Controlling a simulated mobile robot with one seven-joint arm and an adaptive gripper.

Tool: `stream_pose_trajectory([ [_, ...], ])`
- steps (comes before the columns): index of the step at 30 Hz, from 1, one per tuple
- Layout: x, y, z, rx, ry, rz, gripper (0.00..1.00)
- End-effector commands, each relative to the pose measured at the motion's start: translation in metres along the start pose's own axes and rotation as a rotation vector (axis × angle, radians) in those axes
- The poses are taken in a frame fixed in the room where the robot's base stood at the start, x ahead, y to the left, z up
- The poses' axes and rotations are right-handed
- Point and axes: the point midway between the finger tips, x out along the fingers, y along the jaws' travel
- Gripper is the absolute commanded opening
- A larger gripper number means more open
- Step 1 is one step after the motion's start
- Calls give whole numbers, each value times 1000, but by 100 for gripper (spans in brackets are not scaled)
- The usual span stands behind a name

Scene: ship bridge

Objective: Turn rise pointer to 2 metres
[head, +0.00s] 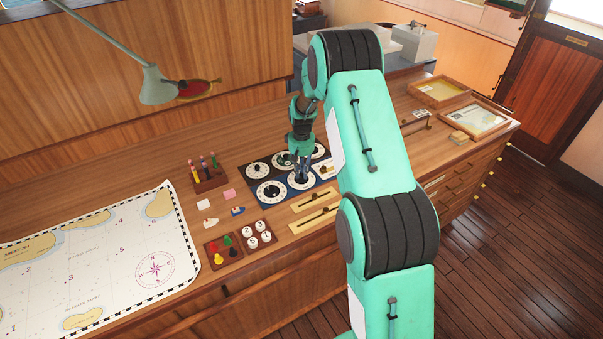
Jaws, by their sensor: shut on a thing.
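A dark blue panel (246,181) on the wooden desk carries several round white-ringed dials with dark centres. My gripper (301,176) points down at the front middle dial (312,184) and is shut on the pointer at its centre. The fingers hide most of that pointer, so its direction cannot be read. Another dial (270,191) lies just left of my gripper, and one more (257,170) lies behind that. Labels and figures are too small to read, so I cannot tell by name which one is the rise dial.
Brass-coloured slider plates (314,200) lie in front of the panel. A rack of coloured pegs (209,175), small trays of pieces (223,250) and a chart (95,265) lie to the left. A lamp (158,85) hangs over the desk. My arm hides the desk right of the panel.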

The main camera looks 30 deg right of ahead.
Motion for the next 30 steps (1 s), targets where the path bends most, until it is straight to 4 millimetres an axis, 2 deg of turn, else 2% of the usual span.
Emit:
stream_pose_trajectory([
  [15,0,0,0,-428,0,0,0],
  [21,-1,0,0,-511,1,0,0],
  [30,-1,0,0,-543,1,1,0],
])
